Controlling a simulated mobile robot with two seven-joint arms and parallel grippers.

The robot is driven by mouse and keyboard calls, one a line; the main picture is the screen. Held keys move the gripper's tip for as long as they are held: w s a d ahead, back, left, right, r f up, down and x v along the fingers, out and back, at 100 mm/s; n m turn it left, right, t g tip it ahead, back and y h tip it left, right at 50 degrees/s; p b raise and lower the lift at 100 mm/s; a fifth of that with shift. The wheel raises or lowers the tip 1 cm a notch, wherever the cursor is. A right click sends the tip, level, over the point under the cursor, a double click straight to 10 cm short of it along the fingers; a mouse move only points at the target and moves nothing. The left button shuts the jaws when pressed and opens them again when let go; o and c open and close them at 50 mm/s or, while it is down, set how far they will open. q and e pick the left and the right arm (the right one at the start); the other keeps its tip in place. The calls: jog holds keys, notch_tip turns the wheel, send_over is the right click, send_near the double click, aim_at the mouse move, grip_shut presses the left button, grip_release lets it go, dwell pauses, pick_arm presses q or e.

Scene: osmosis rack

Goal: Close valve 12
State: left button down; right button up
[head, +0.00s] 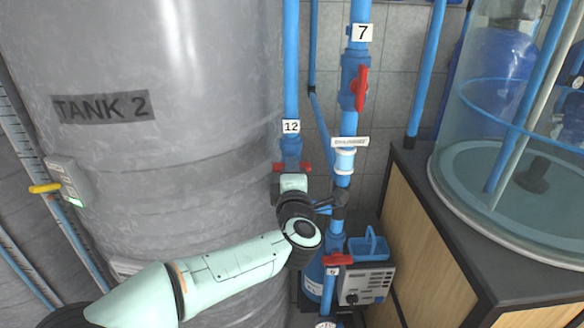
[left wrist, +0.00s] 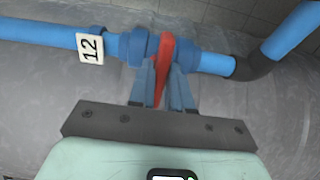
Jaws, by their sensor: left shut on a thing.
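Valve 12 is a blue valve on a blue pipe beside the tank, marked by a white label "12" (head: 291,127). Its red handle (head: 304,167) lies crosswise to the vertical pipe in the head view. In the left wrist view the red handle (left wrist: 162,66) also stands across the pipe, next to the label "12" (left wrist: 90,48). My left gripper (left wrist: 162,88) is shut on the handle, with one blue-grey finger on each side. In the head view my left gripper (head: 292,178) hides the lower part of the valve. My right gripper is in neither view.
Grey tank 2 (head: 150,60) fills the left. To the right are valve 7 with a red handle (head: 361,88) and valve 6 with a red handle (head: 338,259). A grey box (head: 378,283) stands low behind. A dark-topped cabinet (head: 420,190) carries a clear vessel at right.

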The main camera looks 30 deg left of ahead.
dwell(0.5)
pick_arm(q)
jog(key=c, duration=1.1)
grip_release()
jog(key=shift+c, duration=0.2)
jog(key=shift+s, duration=0.1)
jog(key=b+v, duration=0.1)
jog(key=v, duration=1.2)
jog(key=shift+s, duration=0.15)
